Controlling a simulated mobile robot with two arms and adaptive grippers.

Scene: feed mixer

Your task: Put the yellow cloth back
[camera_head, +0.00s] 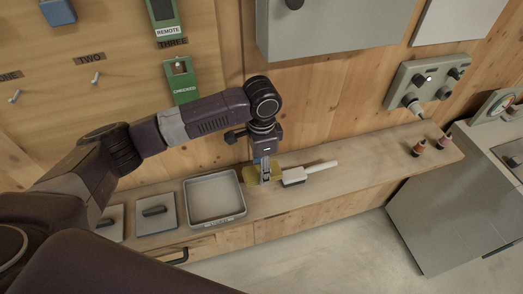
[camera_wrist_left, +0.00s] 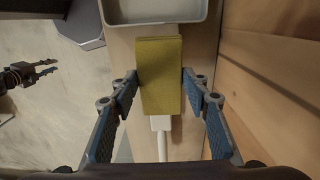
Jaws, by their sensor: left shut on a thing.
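The yellow cloth (camera_head: 249,174) is on or just above the wooden counter, between a grey tray and a white-handled brush. In the left wrist view the cloth (camera_wrist_left: 160,75) is a flat yellow block between the two blue-padded fingers. My left gripper (camera_head: 265,177) points down at it, and its fingers (camera_wrist_left: 161,84) press on the cloth's two long sides. I cannot tell whether the cloth is lifted. My right gripper (camera_wrist_left: 52,68) shows at the left of the wrist view, away from the counter over the floor, with its fingers apart and empty.
The shallow grey tray (camera_head: 214,218) is left of the cloth, with flat lidded pieces (camera_head: 156,214) further left. The brush (camera_head: 310,171) lies close on the right. Several small bottles (camera_head: 419,147) stand further right. The counter between brush and bottles is clear.

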